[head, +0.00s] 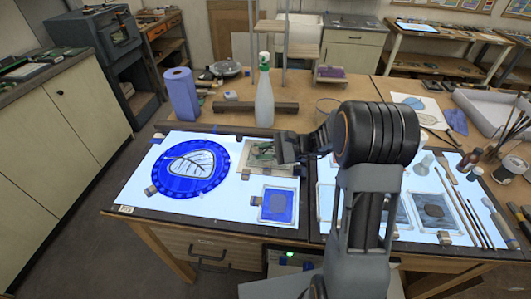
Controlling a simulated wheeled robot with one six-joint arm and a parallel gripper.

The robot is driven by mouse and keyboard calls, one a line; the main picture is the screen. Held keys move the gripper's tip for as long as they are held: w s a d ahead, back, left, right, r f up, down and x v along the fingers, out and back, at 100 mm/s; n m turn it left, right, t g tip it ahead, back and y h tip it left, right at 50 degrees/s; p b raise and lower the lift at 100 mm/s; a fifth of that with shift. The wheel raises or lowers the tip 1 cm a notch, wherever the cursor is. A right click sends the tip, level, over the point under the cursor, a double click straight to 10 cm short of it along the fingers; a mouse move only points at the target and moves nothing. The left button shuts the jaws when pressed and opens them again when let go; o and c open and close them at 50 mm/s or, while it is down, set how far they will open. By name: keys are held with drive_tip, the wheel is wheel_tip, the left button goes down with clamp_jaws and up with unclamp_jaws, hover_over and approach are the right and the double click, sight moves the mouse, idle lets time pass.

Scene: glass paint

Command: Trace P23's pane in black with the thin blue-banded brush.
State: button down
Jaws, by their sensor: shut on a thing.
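My gripper (286,150) is over the back right part of the left light panel (225,222), beside a small pane with a dark green design (262,155). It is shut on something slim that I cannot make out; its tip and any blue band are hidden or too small. A round blue pane with a white leaf shape (190,163) lies on the left of the panel. A square pane with a blue centre (278,206) lies at the front right. A small label (125,209) sits at the panel's front left corner, unreadable. Which pane is P23 I cannot tell.
My arm hides part of the right light panel (408,236), which carries grey panes (434,210) and several brushes (468,217) at its right. A spray bottle (264,97) and a blue roll (181,95) stand behind the left panel. Jars (510,168) stand far right.

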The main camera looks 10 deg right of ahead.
drive_tip(key=shift+w+a+f, duration=0.1)
drive_tip(key=shift+w, duration=0.4)
drive_tip(key=shift+w+d, duration=0.45)
drive_tip(key=shift+w, duration=0.05)
drive_tip(key=shift+d, duration=0.75)
drive_tip(key=v, duration=0.3)
drive_tip(key=s+v, duration=0.1)
drive_tip(key=v, duration=0.1)
drive_tip(key=shift+f, duration=0.3)
drive_tip(key=shift+r, duration=0.15)
wheel_tip(320, 180, up, 5)
drive_tip(key=p, duration=0.3)
idle(0.5)
idle(0.4)
